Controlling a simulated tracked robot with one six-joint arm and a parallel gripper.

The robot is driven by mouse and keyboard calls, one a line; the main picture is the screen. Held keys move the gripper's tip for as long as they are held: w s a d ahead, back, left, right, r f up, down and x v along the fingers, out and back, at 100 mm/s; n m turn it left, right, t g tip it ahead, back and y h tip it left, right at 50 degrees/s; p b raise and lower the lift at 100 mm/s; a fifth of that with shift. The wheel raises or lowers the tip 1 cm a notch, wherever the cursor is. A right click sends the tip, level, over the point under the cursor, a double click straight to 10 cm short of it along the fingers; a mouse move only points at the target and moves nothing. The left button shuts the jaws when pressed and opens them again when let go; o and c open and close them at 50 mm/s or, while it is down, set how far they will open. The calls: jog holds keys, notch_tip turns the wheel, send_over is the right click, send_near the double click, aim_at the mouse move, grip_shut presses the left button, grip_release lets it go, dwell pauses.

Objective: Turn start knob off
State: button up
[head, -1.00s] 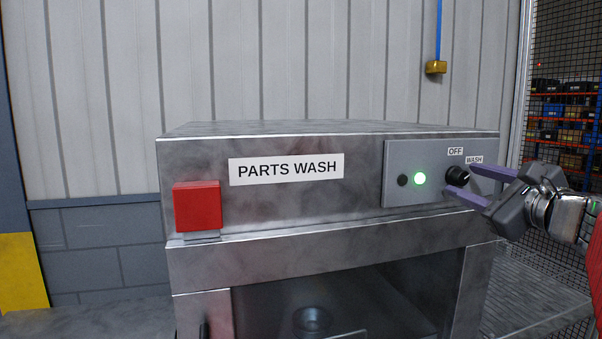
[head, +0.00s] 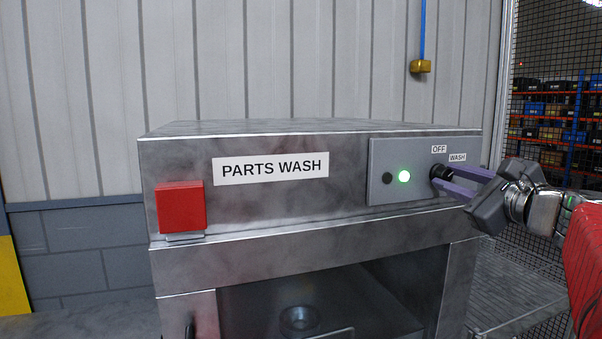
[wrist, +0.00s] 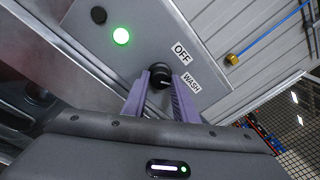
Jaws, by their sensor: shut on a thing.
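The start knob (head: 437,173) is a small black dial on the grey control panel (head: 412,196) of the parts washer. In the wrist view the knob (wrist: 160,74) sits between the two purple fingers of my gripper (wrist: 161,85), which is shut on it. Its white pointer mark is toward the WASH label (wrist: 191,83). The OFF label (wrist: 181,53) is beside it. In the head view my gripper (head: 447,181) reaches in from the right and its fingers partly hide the knob. The green lamp (head: 404,176) left of the knob is lit.
A black button (head: 387,178) sits left of the lamp. A red block (head: 181,207) is on the washer's front left. The washer's open chamber (head: 330,290) lies below. A mesh fence (head: 530,120) and shelving stand at the right.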

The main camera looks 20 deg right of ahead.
jog(key=shift+n, duration=0.3)
jog(key=n, duration=0.5)
jog(key=shift+f, duration=0.15)
jog(key=n, duration=0.6)
jog(key=shift+f+n+t+y, duration=0.1)
jog(key=shift+n+t+y, duration=0.2)
jog(key=shift+t, duration=0.1)
jog(key=o, duration=1)
jog(key=shift+o, duration=0.2)
jog(key=shift+s, duration=0.15)
